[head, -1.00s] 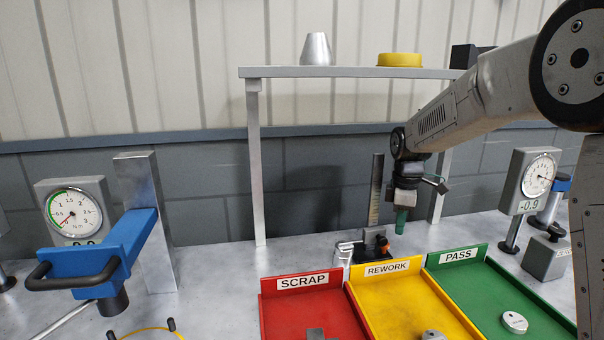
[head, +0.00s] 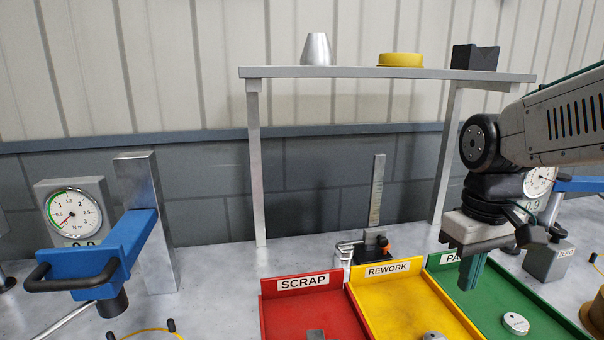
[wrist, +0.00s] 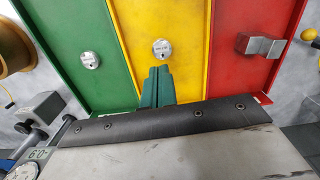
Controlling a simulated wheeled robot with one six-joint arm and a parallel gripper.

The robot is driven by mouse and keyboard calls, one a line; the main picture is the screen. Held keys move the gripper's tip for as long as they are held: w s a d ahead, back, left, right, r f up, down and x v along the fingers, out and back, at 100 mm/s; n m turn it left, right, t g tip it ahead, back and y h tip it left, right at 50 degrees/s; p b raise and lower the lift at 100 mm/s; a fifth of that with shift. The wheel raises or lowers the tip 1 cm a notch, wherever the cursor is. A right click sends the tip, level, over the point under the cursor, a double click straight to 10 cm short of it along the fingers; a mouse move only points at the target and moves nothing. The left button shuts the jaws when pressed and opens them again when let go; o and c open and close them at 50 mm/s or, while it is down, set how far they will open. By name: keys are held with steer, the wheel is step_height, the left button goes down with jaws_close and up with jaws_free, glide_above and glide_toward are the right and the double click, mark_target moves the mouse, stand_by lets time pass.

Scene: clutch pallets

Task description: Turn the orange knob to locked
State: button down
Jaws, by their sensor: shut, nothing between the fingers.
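The small orange knob (head: 386,241) is on the dark base of the height gauge (head: 377,195), which stands upright on the bench behind the yellow tray. The knob is too small to read its setting, and it is not visible in the wrist view. My gripper (head: 473,276) points down, to the right of the knob and nearer to the camera, over the green tray's area. It is apart from the knob. Its green fingers are together and hold nothing; they also show in the wrist view (wrist: 155,84).
Red SCRAP (head: 280,310), yellow REWORK (head: 400,300) and green PASS (head: 545,325) trays lie in front, each with a metal part. A shelf (head: 350,73) stands behind. A blue clamp arm (head: 135,245) and a dial gauge (head: 72,212) are at left.

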steer(key=s+m, duration=0.3)
steer(key=s, duration=0.6)
steer(key=n, duration=0.8)
glide_toward(385, 248)
steer(key=d, duration=0.3)
steer(key=shift+s+a+f, duration=0.1)
steer(key=shift+s+f, duration=0.05)
steer(key=shift+f, duration=1.1)
steer(key=shift+s+a+f, duration=0.1)
steer(key=shift+s+f, duration=0.05)
steer(key=shift+f, duration=1.1)
steer(key=shift+s+f, duration=0.15)
steer(key=shift+f, duration=1.1)
steer(key=shift+w+a, duration=0.15)
